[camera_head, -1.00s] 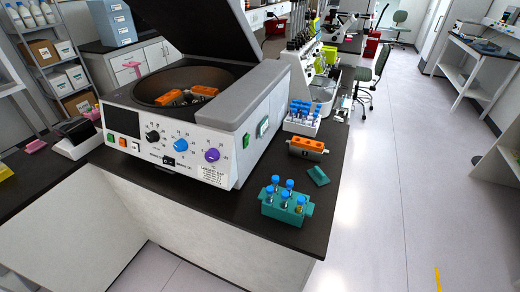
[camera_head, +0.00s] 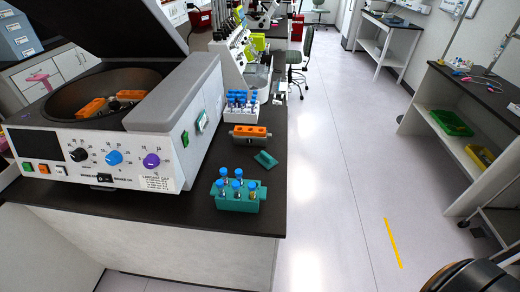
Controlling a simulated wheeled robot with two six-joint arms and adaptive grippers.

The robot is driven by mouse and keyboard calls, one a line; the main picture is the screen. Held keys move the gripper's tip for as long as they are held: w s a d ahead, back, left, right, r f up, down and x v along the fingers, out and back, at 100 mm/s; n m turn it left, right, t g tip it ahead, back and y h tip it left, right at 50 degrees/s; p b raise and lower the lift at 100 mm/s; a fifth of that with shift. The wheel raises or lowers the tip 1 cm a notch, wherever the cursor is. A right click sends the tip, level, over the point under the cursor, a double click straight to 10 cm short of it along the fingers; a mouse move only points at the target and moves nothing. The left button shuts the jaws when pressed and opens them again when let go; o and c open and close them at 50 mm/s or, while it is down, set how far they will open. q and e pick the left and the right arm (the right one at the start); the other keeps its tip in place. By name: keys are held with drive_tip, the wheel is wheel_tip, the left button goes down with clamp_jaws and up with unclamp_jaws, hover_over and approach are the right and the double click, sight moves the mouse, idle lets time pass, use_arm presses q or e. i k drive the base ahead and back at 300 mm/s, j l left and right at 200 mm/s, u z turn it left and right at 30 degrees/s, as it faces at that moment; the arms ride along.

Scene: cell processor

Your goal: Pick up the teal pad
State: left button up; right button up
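The teal pad (camera_head: 265,159) is a small flat piece lying on the dark bench top (camera_head: 200,222), near its right edge. It lies between the orange-topped block (camera_head: 250,132) behind it and the teal tube rack (camera_head: 238,203) in front of it. The rack holds several blue-capped tubes. Nothing covers the pad. Neither gripper can be made out in the head view. A dark rounded part at the bottom right corner seems to be mine.
An open centrifuge (camera_head: 100,150) with orange inserts takes up the left of the bench. A white rack (camera_head: 241,113) of blue-capped tubes stands behind the orange-topped block. Open floor (camera_head: 335,200) lies right of the bench, with shelving (camera_head: 455,125) beyond it.

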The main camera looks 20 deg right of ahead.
sight(264, 158)
drive_tip(key=l+u, duration=0.45)
drive_tip(key=l, duration=0.2)
drive_tip(key=l+u, duration=0.45)
drive_tip(key=l, duration=0.2)
drive_tip(key=k+l+u, duration=0.15)
drive_tip(key=l+u, duration=0.35)
drive_tip(key=l, duration=0.15)
